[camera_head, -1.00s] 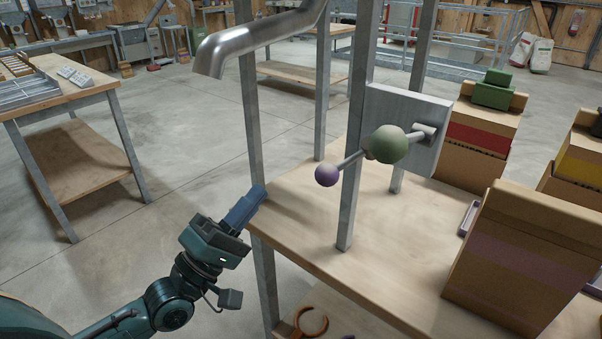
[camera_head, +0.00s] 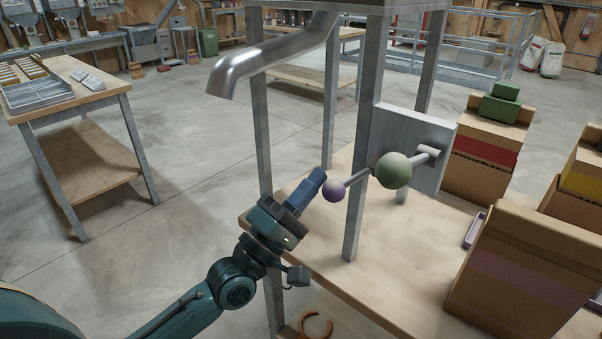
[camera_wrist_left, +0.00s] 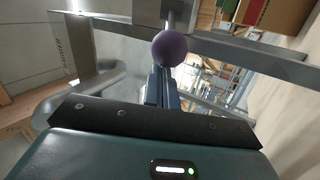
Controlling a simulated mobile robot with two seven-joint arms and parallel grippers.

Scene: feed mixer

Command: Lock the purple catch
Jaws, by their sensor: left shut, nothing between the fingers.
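The purple catch shows as a purple ball knob (camera_head: 335,191) on the end of a thin grey rod, left of a metal post. A larger green ball (camera_head: 393,170) sits on another rod beside it, in front of a grey plate (camera_head: 414,143). My left gripper (camera_head: 316,178) is shut and empty, with its blue fingertips close to the left of the purple knob. In the left wrist view the purple knob (camera_wrist_left: 170,48) is just beyond the fingertips (camera_wrist_left: 163,72); whether they touch it I cannot tell. My right gripper is out of view.
Metal posts (camera_head: 362,150) rise from the wooden table (camera_head: 400,270) around the knobs. A curved metal spout (camera_head: 270,55) hangs above my left gripper. Cardboard boxes (camera_head: 525,265) stand on the right.

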